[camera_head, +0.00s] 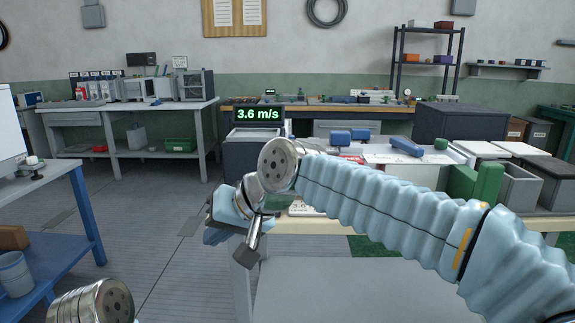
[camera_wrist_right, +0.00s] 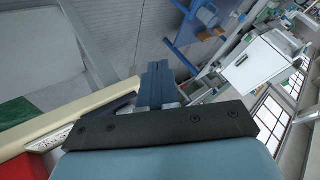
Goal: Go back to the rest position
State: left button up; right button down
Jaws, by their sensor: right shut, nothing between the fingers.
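My right arm comes in from the right in the head view, and its gripper (camera_head: 222,228) is at the near left corner of the workbench in front of me. In the right wrist view the blue fingers of the gripper (camera_wrist_right: 157,72) are together with nothing between them. The bench's pale edge (camera_wrist_right: 98,110) runs close beside the gripper; I cannot tell whether they touch. Of my left arm only a metal joint shows at the bottom left of the head view. My left gripper is out of view.
The workbench (camera_head: 330,250) carries blue parts (camera_head: 406,146), green blocks (camera_head: 488,182) and grey bins (camera_head: 519,187), partly behind my right arm. A display (camera_head: 258,115) reads 3.6 m/s. A blue-framed table (camera_head: 62,235) stands at the left. The floor (camera_head: 150,225) between is clear.

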jog(key=w+d+f+m+h, duration=0.15)
jog(key=d+f, duration=0.25)
jog(key=f, duration=0.8)
jog(key=w+d+f+g+h, duration=0.15)
jog(key=d+f, duration=0.25)
jog(key=f, duration=0.7)
jog(key=w+d+f+m+t, duration=0.1)
jog(key=w+d+f, duration=0.2)
jog(key=f, duration=0.9)
jog(key=s+d+f+m+g, duration=0.1)
jog(key=s+d+f, duration=0.4)
jog(key=s+f, duration=0.5)
jog(key=s+d+f+m+g, duration=0.1)
jog(key=s+d+f, duration=0.5)
jog(key=s+f, duration=0.4)
jog(key=shift+d+f+g+h, duration=0.15)
jog(key=shift+f+g+h, duration=0.25)
jog(key=shift+f, duration=0.2)
jog(key=shift+m, duration=0.25)
